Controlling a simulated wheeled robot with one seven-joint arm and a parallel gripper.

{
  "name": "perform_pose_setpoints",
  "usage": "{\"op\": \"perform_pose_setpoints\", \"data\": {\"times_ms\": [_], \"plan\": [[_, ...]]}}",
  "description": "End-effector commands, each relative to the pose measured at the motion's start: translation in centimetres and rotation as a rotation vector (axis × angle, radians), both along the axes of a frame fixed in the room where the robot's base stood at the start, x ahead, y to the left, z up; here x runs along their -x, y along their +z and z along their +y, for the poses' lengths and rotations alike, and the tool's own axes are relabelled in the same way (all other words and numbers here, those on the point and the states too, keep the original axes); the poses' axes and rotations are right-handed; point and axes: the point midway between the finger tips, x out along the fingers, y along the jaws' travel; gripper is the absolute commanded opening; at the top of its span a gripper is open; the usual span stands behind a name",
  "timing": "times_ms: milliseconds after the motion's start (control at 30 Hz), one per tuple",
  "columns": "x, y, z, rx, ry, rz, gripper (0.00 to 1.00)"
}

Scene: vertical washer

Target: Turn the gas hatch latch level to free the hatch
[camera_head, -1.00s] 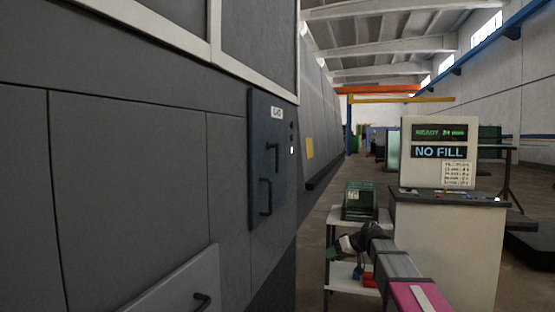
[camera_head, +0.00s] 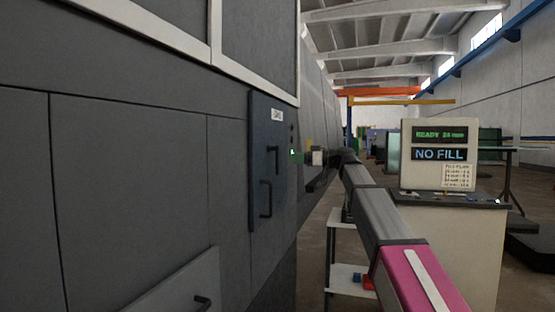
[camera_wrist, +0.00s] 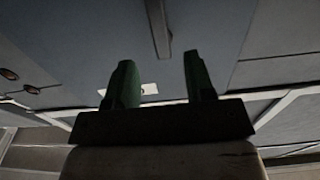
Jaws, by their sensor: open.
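The gas hatch is a dark blue panel (camera_head: 259,135) on the grey machine wall, with a small white label at its top. Its dark latch lever (camera_head: 277,160) hangs downward on the upper right part. A fixed-looking dark handle (camera_head: 265,199) sits lower. My gripper (camera_head: 299,157) is just right of the hatch at latch height, its green fingers apart. In the wrist view my gripper (camera_wrist: 157,62) is open and empty. A dark bar, seemingly the latch (camera_wrist: 157,28), lies ahead, its near end in line with the gap. Contact cannot be told.
A control console (camera_head: 438,155) reading NO FILL stands at the right. A white shelf cart (camera_head: 342,222) stands beside it, partly behind my arm. A drawer-like panel (camera_head: 180,285) with a handle juts out at the lower left. The aisle beyond is open.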

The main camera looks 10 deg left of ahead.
Motion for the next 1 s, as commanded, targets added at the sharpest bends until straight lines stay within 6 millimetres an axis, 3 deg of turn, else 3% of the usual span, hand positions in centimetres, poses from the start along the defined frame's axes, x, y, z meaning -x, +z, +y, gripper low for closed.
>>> {"op": "perform_pose_setpoints", "data": {"times_ms": [200, 433, 900, 933, 1000], "plan": [[-0.4, 0.0, 4.1, 0.001, 0.003, 0.002, 0.49], [-0.6, 0.0, 7.4, 0.002, 0.001, 0.002, 0.49], [-0.7, -0.1, 8.6, 0.002, -0.001, 0.002, 0.49], [-0.7, -0.1, 8.6, 0.002, -0.001, 0.002, 0.46], [-0.7, -0.1, 8.6, 0.002, -0.001, 0.002, 0.23]]}}
